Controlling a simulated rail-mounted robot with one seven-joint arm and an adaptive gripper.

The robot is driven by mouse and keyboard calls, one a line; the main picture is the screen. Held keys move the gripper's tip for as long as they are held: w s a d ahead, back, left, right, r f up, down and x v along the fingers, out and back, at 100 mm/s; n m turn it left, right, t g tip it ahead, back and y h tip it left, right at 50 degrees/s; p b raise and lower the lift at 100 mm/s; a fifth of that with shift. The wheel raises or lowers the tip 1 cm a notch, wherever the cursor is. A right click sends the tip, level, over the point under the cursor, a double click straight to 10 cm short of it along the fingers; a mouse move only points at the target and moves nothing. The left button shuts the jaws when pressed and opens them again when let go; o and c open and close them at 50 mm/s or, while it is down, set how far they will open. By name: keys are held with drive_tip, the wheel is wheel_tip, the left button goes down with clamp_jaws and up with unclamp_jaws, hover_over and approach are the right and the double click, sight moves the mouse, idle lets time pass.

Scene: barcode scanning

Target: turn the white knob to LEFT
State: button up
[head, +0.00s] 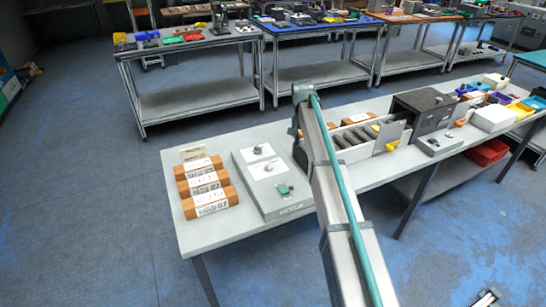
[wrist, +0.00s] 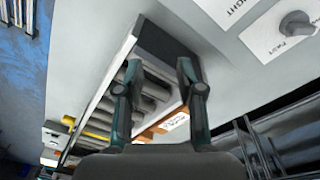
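A light grey control box (head: 246,188) sits on the near table, left of my arm in the head view. I cannot tell which knob is the white one. In the wrist view a grey-looking knob (wrist: 297,23) stands on a white label at the upper right, near a label reading RIGHT. My gripper (wrist: 158,68) is open, its fingers apart with nothing held, below and left of that knob.
Orange-brown boxes with white labels (head: 208,191) lie left of the control box. A bin of dark items (head: 352,138) and a black box (head: 424,108) stand to the right. The bin shows behind my fingers in the wrist view (wrist: 150,45).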

sight(268, 162)
drive_tip(key=s+a+r+n, duration=0.1)
drive_tip(key=s+a, duration=0.1)
drive_tip(key=a, duration=0.5)
drive_tip(key=s+a+r+n, duration=0.1)
drive_tip(key=a+r, duration=0.1)
drive_tip(key=a, duration=0.4)
drive_tip(key=shift+g+y, duration=0.3)
drive_tip(key=shift+y, duration=0.1)
wheel_tip(268, 162, down, 11)
drive_tip(key=p, duration=0.3)
drive_tip(key=shift+a+r, duration=0.15)
drive_tip(key=shift+c, duration=0.3)
clamp_jaws()
